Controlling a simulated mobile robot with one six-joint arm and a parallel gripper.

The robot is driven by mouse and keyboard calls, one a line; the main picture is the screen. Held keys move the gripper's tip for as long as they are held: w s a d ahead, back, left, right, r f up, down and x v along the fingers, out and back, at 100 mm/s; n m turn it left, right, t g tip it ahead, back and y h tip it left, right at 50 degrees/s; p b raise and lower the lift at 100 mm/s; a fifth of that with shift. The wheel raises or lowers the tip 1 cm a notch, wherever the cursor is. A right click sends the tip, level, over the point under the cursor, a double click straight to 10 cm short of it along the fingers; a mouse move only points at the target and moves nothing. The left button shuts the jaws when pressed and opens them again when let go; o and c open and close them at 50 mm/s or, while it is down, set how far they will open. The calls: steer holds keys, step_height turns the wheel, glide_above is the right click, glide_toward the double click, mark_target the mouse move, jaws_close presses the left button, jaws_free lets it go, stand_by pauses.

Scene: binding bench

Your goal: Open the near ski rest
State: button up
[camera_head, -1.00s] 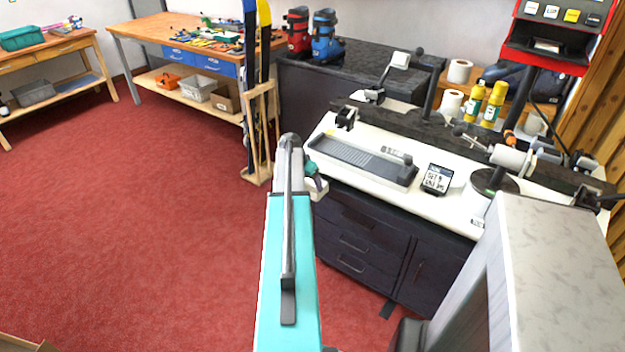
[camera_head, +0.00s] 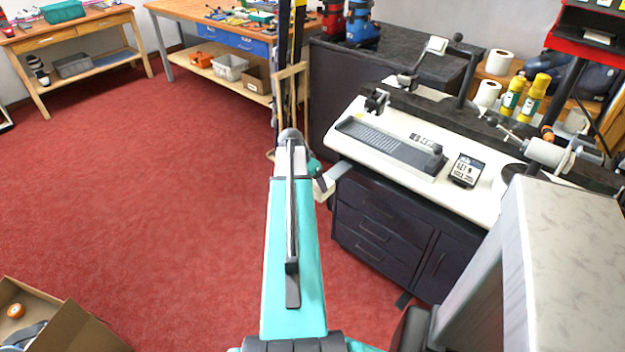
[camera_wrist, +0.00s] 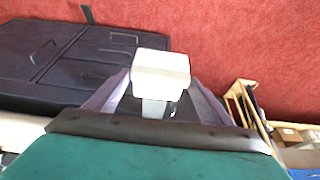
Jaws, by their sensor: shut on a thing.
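The near ski rest appears as a white block on an arm (camera_head: 336,178) at the front edge of the white-topped bench. In the wrist view its blocky white end (camera_wrist: 160,68) lies between the two grey-purple fingers of my gripper (camera_wrist: 160,92). In the head view my gripper (camera_head: 318,178) is at this rest, beyond my teal arm, which hides part of it. The gripper is shut on the rest. The rest sticks out from the bench over the red floor. Its joint with the bench is not clear.
The white bench top (camera_head: 468,196) carries a grey binding machine (camera_head: 392,146) and a small display (camera_head: 466,170). Dark drawers (camera_head: 375,228) stand beneath. A wooden rack with skis (camera_head: 290,100) stands just beyond the gripper. An open cardboard box (camera_head: 75,322) is lower left. The red floor left is clear.

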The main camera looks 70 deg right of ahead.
steer(key=o, duration=1.5)
steer(key=shift+d, duration=0.1)
steer(key=shift+r, duration=0.15)
steer(key=b+v, duration=0.1)
steer(key=v, duration=1.2)
steer(key=shift+a+r, duration=0.25)
steer(key=shift+w, duration=0.1)
